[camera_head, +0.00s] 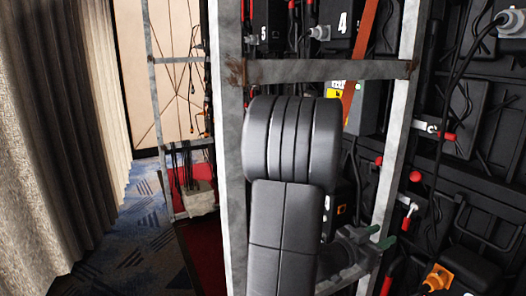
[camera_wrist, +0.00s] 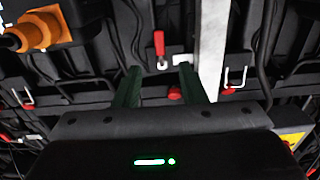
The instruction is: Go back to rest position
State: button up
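My gripper (camera_head: 380,236) shows at lower right of centre in the head view, partly behind my own grey arm, in front of the rear of the video wall (camera_head: 480,190). In the wrist view my gripper (camera_wrist: 159,68) has two dark green fingers standing apart with nothing held between them. A red-handled latch (camera_wrist: 158,46) appears just beyond the gap between the fingertips. I cannot tell how far it is from them. My arm hides part of the frame and wall in the head view.
A metal upright (camera_head: 398,130) and crossbar (camera_head: 320,70) stand close around my arm. Black cables (camera_head: 450,90) and an orange connector (camera_head: 437,277) hang at the right; the orange connector (camera_wrist: 40,30) also shows in the wrist view. A curtain (camera_head: 50,140) lines the left, with open carpet (camera_head: 125,265) beside it.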

aim_at(408, 225)
jog(key=b+x, duration=0.1)
jog(key=x, duration=1)
jog(key=shift+w+d, duration=0.15)
jog(key=shift+d, duration=0.15)
jog(key=shift+s+r+n+p, duration=0.15)
jog(key=shift+s+n+p, duration=0.15)
jog(key=shift+n+p, duration=0.55)
jog(key=shift+s+n, duration=0.15)
jog(key=shift+n, duration=0.2)
